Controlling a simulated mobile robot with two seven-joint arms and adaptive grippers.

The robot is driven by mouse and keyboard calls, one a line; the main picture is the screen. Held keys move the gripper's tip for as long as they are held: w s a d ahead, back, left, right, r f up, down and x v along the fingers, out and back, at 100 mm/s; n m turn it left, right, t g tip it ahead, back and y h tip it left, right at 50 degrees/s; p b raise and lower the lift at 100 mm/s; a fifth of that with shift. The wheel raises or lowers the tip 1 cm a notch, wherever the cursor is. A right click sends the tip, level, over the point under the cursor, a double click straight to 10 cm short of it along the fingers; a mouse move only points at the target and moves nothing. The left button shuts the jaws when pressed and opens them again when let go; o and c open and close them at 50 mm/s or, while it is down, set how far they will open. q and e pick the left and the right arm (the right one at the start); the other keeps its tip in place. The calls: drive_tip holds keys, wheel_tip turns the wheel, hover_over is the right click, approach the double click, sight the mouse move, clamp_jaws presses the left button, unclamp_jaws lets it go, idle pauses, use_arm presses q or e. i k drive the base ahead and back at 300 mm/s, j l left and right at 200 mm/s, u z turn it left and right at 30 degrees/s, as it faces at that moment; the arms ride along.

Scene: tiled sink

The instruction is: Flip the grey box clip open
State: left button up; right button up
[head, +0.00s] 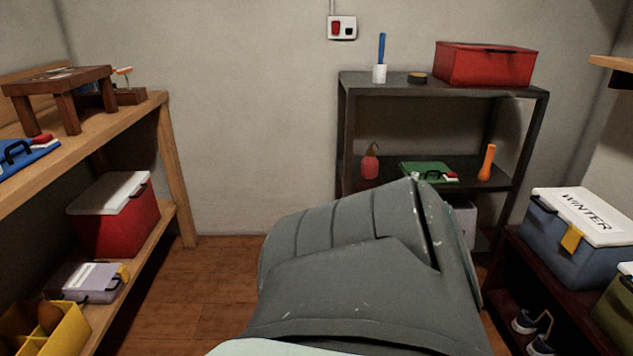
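A small pale grey box (88,283) with dark handles sits on the lower left shelf. I cannot tell which of these is the grey box. Neither of my grippers is in view.
A red box with white lid (115,222) stands behind the small box, a yellow bin (62,333) in front. A dark shelf unit (345,130) stands at the back. A large grey shape, perhaps part of me, hides the centre. Floor (165,285) shows at left.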

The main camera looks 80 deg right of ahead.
sight(572, 235)
drive_tip(key=z, duration=3.6)
drive_tip(key=i+z, duration=0.1)
drive_tip(key=z, duration=0.4)
drive_tip(key=i+z, duration=0.1)
drive_tip(key=z, duration=0.9)
drive_tip(key=i+j, duration=0.7)
drive_tip(key=j, duration=0.2)
